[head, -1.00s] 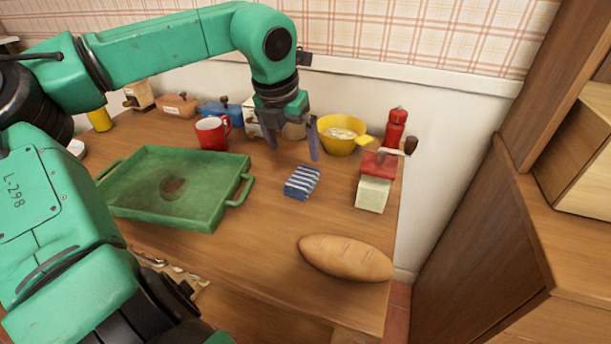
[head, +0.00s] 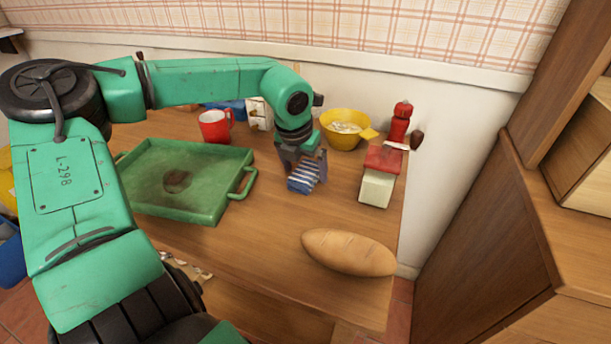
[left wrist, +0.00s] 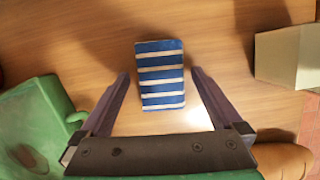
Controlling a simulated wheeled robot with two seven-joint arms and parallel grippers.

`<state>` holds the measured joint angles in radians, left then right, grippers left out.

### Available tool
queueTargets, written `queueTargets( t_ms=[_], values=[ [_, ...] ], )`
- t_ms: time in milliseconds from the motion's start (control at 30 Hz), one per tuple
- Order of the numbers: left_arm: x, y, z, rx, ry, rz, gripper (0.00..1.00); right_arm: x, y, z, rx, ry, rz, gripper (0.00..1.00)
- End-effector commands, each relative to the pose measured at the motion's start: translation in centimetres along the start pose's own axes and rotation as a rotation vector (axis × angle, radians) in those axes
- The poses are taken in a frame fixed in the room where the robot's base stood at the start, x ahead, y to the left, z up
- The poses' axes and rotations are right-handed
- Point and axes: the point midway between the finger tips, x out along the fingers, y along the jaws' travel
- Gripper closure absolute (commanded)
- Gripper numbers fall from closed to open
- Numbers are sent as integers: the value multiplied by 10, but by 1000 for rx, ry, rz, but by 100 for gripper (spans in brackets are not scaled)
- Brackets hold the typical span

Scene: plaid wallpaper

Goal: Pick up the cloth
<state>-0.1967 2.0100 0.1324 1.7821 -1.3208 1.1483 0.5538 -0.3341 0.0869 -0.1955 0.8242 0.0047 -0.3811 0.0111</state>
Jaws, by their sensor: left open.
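The cloth (head: 304,181) is a small folded piece with blue and white stripes, lying on the wooden table. In the left wrist view the cloth (left wrist: 161,75) lies between and a little beyond the two fingertips. My left gripper (head: 304,166) is open and comes down over the cloth from above, its fingers hiding part of it in the head view. In the left wrist view the left gripper (left wrist: 160,78) has its fingers spread on either side of the cloth, with gaps to both sides. My right gripper is not in view.
A green tray (head: 217,205) stands left of the cloth and a red-topped pale box (head: 377,187) right of it. A bread loaf (head: 348,252) lies in front. A red mug (head: 214,126), yellow bowl (head: 345,142) and red mill (head: 399,122) stand behind.

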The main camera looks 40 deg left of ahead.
Motion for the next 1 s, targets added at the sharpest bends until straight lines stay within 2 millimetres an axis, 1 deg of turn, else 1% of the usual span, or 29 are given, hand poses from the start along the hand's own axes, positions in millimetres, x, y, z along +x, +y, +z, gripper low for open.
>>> queueTargets(
  t_ms=[433,733,767,800,867,900,967,1000],
  values=[
    [4,0,-1,0,0,0,0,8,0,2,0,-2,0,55],
    [4,0,-1,0,0,0,0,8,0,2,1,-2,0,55],
    [4,0,-1,0,0,0,8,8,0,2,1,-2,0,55],
    [4,0,-1,0,0,0,23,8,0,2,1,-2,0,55],
    [4,0,-1,0,0,0,46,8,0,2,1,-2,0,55],
    [4,0,-1,0,0,0,61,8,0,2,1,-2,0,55],
    [4,0,-1,0,0,0,84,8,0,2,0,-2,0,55],
    [4,0,-1,0,0,0,88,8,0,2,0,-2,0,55]
  ],
)
